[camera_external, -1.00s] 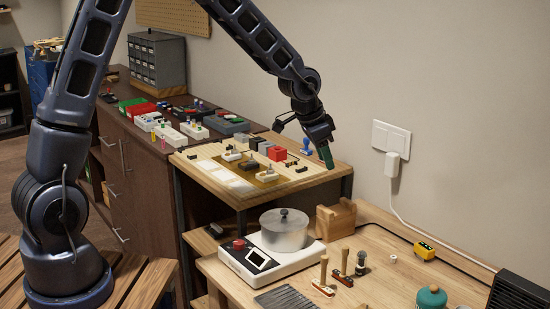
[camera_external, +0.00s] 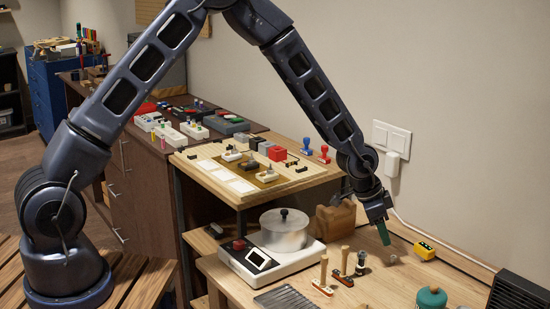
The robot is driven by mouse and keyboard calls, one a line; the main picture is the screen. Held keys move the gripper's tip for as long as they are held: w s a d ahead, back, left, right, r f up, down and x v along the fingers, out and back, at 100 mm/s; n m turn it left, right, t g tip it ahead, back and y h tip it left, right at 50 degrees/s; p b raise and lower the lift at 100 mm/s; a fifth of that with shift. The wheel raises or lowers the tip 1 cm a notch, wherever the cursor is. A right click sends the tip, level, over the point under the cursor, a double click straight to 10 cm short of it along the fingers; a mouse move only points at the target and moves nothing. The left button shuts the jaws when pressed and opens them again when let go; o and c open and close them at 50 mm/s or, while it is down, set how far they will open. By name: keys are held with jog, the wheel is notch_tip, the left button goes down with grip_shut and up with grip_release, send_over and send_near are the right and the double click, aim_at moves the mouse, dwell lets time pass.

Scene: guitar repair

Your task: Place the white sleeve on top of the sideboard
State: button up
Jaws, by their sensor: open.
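A scale with a metal pot (camera_external: 284,231) stands left of my gripper. A raised wooden stand (camera_external: 225,185) with small parts lies between workbench and sideboard.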

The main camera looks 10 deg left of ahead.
aim_at(392, 257)
jog(key=shift+x, duration=3.6)
jog(key=shift+r, duration=0.1)
grip_shut()
